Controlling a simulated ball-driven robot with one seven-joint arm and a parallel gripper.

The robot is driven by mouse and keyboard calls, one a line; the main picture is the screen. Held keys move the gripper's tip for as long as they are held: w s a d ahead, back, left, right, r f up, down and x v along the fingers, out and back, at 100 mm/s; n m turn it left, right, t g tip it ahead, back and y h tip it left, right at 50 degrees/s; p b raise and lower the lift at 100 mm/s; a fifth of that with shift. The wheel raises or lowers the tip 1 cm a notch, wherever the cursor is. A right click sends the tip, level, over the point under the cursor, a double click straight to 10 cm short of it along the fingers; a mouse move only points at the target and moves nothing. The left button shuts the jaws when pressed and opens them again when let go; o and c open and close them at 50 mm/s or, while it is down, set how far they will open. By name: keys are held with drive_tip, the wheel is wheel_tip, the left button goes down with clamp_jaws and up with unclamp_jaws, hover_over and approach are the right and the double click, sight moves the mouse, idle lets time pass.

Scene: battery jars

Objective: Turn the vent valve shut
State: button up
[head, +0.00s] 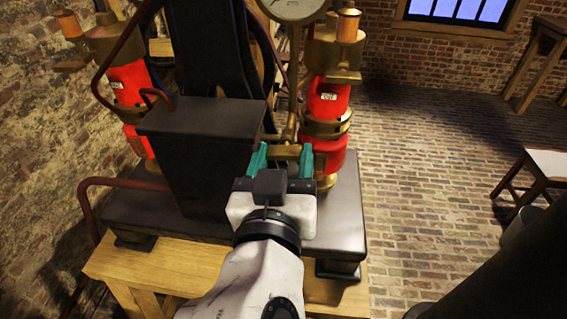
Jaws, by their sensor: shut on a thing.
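My gripper (283,160) reaches forward over the dark base with its two teal fingers apart. A brass crosspiece (284,152), which looks like the vent valve's handle, spans the gap between the fingers, and the gripper is shut on it. The handle lies roughly level across the picture. A brass pipe (291,110) rises behind it toward a round gauge (294,8) at the top edge. The gripper body hides what lies below the handle, and I cannot tell how far the valve is turned.
A red jar with brass fittings (328,98) stands close right of the fingers; another red jar (128,84) is at left. A black box (203,135) stands close left on the dark base (339,210), over a wooden bench (110,265). Brick floor (430,170) is open at right.

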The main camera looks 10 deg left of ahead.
drive_tip(key=shift+m+b, duration=0.6)
drive_tip(key=shift+b, duration=0.15)
drive_tip(key=o, duration=1)
drive_tip(key=shift+o, duration=0.2)
drive_tip(key=shift+s, duration=0.15)
drive_tip(key=s+b, duration=0.2)
drive_tip(key=s, duration=0.8)
drive_tip(key=shift+s+a, duration=0.2)
drive_tip(key=shift+s, duration=0.1)
